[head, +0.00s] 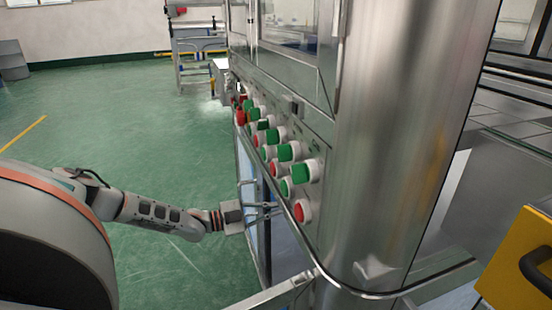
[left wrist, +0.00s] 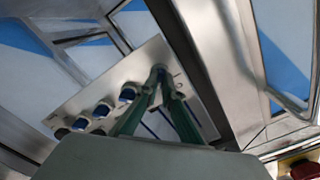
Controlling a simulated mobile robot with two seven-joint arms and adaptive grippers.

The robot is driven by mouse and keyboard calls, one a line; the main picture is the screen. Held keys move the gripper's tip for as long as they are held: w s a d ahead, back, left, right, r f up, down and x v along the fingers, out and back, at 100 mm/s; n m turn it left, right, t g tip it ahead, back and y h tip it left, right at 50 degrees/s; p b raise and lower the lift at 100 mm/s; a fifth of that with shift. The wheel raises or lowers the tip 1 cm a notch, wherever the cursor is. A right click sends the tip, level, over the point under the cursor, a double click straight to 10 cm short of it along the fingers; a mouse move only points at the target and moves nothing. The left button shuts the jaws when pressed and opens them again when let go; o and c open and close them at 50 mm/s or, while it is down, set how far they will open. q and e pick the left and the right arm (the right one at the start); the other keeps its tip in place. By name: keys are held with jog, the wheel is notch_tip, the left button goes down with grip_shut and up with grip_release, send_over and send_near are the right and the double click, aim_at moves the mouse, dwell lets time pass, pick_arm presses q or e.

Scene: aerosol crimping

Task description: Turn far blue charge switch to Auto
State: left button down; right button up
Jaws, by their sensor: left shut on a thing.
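A metal panel (left wrist: 75,102) with a slanted row of blue switches shows in the left wrist view. My left gripper (left wrist: 160,80) is at the upper right end of the row, its two fingers closed together on the blue switch (left wrist: 158,69) there. The fingers hide much of that switch, and I cannot read its setting. Other blue switches (left wrist: 128,93) and (left wrist: 103,109) stand free to the lower left. In the head view my left gripper (head: 272,208) reaches in beside the machine below the buttons; the blue switches are hidden there. My right gripper is not in view.
Red and green buttons (head: 303,170) line the sloped machine front above my left gripper. A curved metal rail (head: 375,294) and a wide steel column (head: 395,140) stand to the right. The green floor (head: 150,110) on the left is open.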

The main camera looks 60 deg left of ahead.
pick_arm(q)
jog(key=shift+s+f+n+p, duration=0.1)
jog(key=shift+n+p, duration=0.5)
jog(key=shift+n, duration=3.9)
jog(key=shift+f+n+p, duration=0.1)
jog(key=shift+n+p, duration=0.45)
jog(key=shift+n, duration=3.95)
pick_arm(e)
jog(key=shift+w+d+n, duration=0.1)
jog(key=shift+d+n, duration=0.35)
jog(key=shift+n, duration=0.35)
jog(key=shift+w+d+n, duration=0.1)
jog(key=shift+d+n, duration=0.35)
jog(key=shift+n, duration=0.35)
pick_arm(q)
jog(key=c, duration=2.2)
grip_release()
jog(key=shift+r, duration=0.1)
